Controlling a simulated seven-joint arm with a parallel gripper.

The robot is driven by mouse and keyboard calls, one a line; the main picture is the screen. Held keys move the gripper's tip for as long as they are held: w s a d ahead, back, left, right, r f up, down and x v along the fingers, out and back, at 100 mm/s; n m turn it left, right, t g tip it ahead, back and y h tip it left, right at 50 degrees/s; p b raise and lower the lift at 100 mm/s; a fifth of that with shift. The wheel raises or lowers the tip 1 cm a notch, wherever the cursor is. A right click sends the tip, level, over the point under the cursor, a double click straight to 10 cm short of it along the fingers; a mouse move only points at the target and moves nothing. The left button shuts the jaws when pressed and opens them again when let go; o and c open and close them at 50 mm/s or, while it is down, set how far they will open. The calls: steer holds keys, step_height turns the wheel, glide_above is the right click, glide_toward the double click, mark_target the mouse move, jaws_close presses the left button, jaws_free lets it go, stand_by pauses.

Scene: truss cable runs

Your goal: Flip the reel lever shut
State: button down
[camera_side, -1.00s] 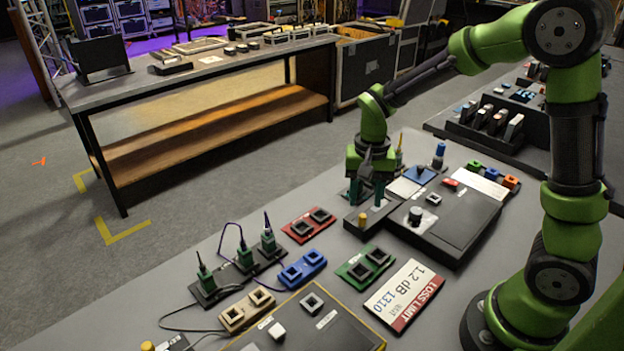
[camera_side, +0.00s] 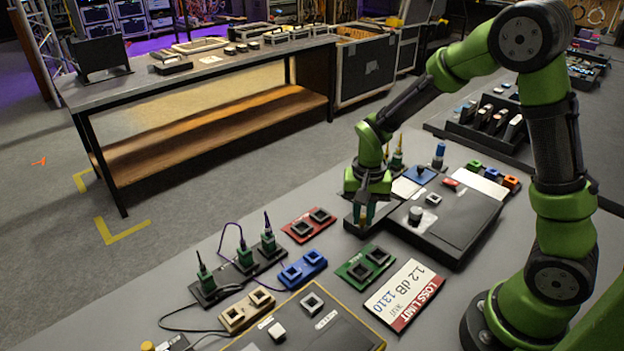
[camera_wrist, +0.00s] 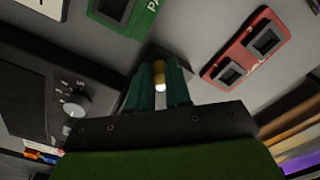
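The black unit (camera_side: 455,222) with a round dial (camera_side: 415,214) is just right of my gripper. A red double socket (camera_side: 310,225) and a green one (camera_side: 365,266) lie nearby. Grey table is bare between the sockets.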

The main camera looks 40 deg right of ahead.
steer(key=shift+s+d+n, duration=0.2)
steer(key=shift+d+n, duration=0.05)
steer(key=shift+n, duration=0.9)
steer(key=shift+s+d+n, duration=0.2)
steer(key=shift+n, duration=0.95)
steer(key=c, duration=1.1)
jaws_free()
steer(key=shift+o, duration=0.2)
step_height(320, 180, up, 17)
steer(key=s+a+r+t+y, duration=0.1)
steer(key=s+a+t, duration=0.1)
steer(key=s, duration=0.3)
steer(key=s+a+r+n+t+y, duration=0.1)
steer(key=s+a+r+t, duration=0.1)
steer(key=s+t, duration=0.3)
steer(key=shift+s+a, duration=0.75)
steer(key=shift+a, duration=0.1)
